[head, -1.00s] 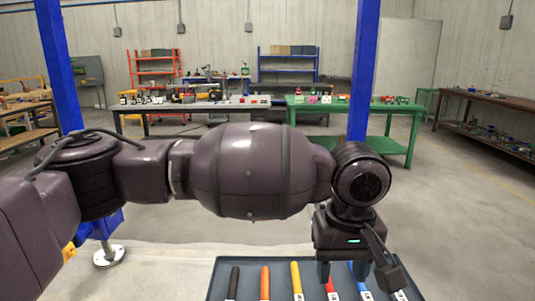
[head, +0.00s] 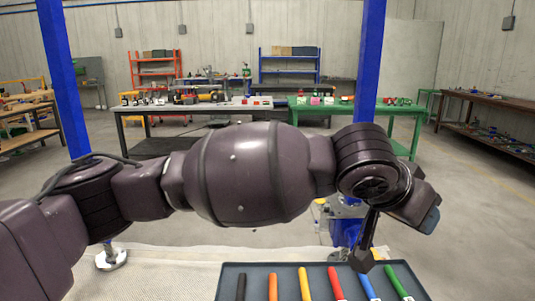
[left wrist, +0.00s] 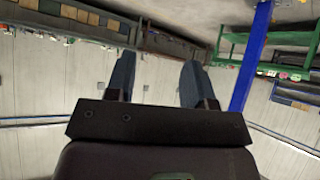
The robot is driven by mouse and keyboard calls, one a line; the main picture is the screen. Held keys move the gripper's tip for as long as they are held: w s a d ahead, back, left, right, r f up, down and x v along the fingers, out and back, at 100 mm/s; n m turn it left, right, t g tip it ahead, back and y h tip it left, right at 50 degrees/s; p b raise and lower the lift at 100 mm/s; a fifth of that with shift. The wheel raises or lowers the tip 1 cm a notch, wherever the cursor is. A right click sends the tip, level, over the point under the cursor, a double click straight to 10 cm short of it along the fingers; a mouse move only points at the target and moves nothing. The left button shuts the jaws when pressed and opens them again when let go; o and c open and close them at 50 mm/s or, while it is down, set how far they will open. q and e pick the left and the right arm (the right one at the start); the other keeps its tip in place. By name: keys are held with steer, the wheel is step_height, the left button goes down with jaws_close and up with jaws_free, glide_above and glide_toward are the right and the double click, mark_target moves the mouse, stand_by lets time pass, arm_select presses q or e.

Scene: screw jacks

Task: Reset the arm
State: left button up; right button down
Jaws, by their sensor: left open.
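My left arm stretches across the head view from the left. My left gripper (left wrist: 157,82) shows two blue-grey fingers spread apart in the left wrist view, with nothing between them. In the head view the hand (head: 418,208) is at the right, above the tray, tilted outward to the right; its fingers cannot be made out there. My right gripper is in neither view.
A dark tray (head: 226,268) at the bottom holds several coloured handles, including a red one (head: 336,284) and a green one (head: 398,280). A blue metal device (head: 346,229) stands behind my wrist. A green workbench (head: 300,112) stands farther back.

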arm_select(q)
steer(key=w+a+m+t+h+p, duration=0.2)
steer(key=w+a+t+h+p, duration=0.15)
steer(key=a+t+h, duration=0.55)
steer(key=s+a+f+n+t+y+p, duration=0.1)
steer(key=a+f+n+t+y, duration=0.15)
steer(key=a+f+y, duration=0.55)
steer(key=a+f+n+t+y+p, duration=0.1)
steer(key=a+f+n, duration=0.35)
steer(key=a, duration=0.85)
steer(key=s+a+f+n+g+y+p, duration=0.15)
steer(key=s+a+f+n+y, duration=0.35)
steer(key=s+a+f, duration=0.8)
steer(key=s+a+f+g+y, duration=0.2)
steer(key=s+a+f, duration=0.1)
steer(key=s+f, duration=0.2)
steer(key=s+a+f+g+y+p, duration=0.1)
steer(key=s+f, duration=0.4)
steer(key=s, duration=0.5)
steer(key=shift+s+a+f+n+g+y, duration=0.35)
steer(key=shift+a+g, duration=0.25)
steer(key=shift+a, duration=0.5)
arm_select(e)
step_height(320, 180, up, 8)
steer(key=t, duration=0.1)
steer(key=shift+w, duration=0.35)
